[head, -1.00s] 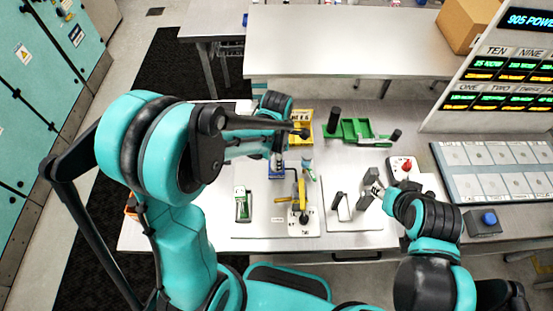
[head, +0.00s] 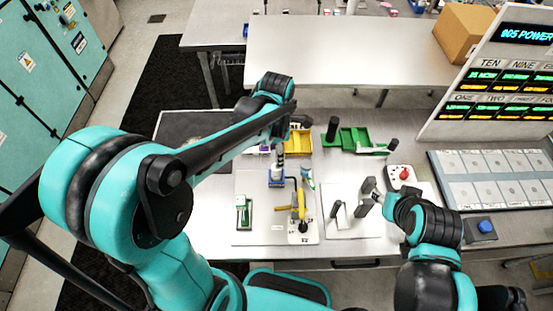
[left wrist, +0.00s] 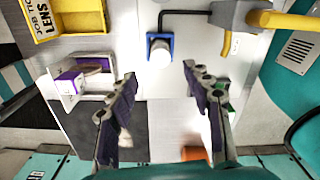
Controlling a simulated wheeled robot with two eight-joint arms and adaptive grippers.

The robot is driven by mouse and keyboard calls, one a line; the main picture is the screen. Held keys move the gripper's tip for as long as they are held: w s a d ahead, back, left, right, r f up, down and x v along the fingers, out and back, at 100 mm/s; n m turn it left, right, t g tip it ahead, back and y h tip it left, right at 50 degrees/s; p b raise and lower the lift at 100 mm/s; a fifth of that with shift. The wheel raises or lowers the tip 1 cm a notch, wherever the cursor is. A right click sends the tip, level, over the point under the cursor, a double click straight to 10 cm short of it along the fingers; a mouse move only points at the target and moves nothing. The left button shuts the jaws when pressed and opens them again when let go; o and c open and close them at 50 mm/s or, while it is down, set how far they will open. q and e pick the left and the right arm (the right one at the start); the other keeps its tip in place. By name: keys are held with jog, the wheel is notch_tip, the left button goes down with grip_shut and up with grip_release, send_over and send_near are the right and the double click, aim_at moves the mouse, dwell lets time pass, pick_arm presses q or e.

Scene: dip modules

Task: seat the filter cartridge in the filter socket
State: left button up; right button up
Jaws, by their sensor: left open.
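A white round-topped cylinder (left wrist: 160,54), which looks like the filter cartridge, stands in or over a square blue socket (left wrist: 150,37) in the left wrist view; how deep it sits cannot be told. The blue socket also shows in the head view (head: 276,181). My left gripper (left wrist: 160,72) is open, its fingers on either side of the cylinder's line and apart from it in the picture. It also shows in the head view (head: 279,152), above the socket. My right gripper (head: 372,190) is by the dark upright blocks on the right board; its jaw opening is unclear.
A grey valve with a yellow handle (head: 298,204) stands right of the socket, joined by a black pipe. A yellow bin (head: 299,142) and a green tray (head: 350,140) lie behind. A white holder with a purple part (left wrist: 70,84) is near the left fingers.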

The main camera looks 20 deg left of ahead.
pick_arm(q)
jog(key=s+a+r+m+t, duration=0.2)
jog(key=s+m, duration=0.3)
jog(key=m, duration=0.7)
jog(key=s+a+r+m+t, duration=0.2)
jog(key=s+r+m+t, duration=0.3)
jog(key=m, duration=0.6)
jog(key=shift+a+r+m, duration=0.15)
jog(key=shift+a+m, duration=0.2)
jog(key=shift+m, duration=0.05)
jog(key=shift+s, duration=0.15)
